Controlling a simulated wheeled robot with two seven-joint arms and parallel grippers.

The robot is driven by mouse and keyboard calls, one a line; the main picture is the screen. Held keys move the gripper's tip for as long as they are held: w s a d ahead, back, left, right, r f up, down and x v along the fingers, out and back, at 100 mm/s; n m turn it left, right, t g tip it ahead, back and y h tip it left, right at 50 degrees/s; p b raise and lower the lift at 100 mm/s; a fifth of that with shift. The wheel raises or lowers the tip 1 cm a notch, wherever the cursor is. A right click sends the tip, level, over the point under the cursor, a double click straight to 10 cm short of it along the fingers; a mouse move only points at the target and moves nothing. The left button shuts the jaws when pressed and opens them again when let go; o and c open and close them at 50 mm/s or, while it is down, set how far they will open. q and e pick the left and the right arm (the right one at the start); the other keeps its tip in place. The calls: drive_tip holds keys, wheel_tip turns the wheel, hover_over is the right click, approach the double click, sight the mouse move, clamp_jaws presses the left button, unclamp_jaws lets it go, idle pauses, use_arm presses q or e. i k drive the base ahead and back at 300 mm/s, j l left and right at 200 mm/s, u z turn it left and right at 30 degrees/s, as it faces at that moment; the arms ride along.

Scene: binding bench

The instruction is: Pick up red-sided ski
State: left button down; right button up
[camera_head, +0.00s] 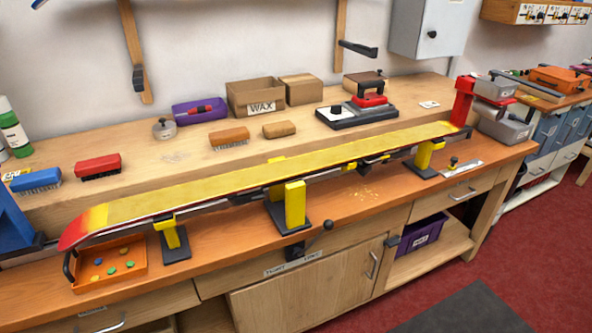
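One ski (270,178) lies lengthwise above the bench with its yellow face up. Its left tip is red-orange, and a thin dark red edge shows along its near side. It rests on yellow-topped supports with black bases: one at the left (174,236), a larger one in the middle (293,204) and one at the right (425,154). Its right end reaches a red clamp-like block (465,100). Neither of my grippers shows in this view.
An orange tray (139,262) with small coloured pieces sits below the ski's left tip. Brushes (98,166), a WAX box (256,97) and a red-handled iron (371,96) stand on the raised back shelf. A blue block (12,228) is at the left edge.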

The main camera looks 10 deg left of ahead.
sight(243, 184)
drive_tip(key=i+l+u, duration=0.1)
drive_tip(key=i+l, duration=0.15)
drive_tip(key=i+l+u, duration=0.15)
drive_tip(key=l, duration=0.25)
drive_tip(key=i+l+u, duration=0.1)
drive_tip(key=i+l, duration=0.15)
drive_tip(key=i+l+u, duration=0.15)
drive_tip(key=l, duration=0.3)
drive_tip(key=i+l+u, duration=0.1)
drive_tip(key=l, duration=0.3)
drive_tip(key=i, duration=0.1)
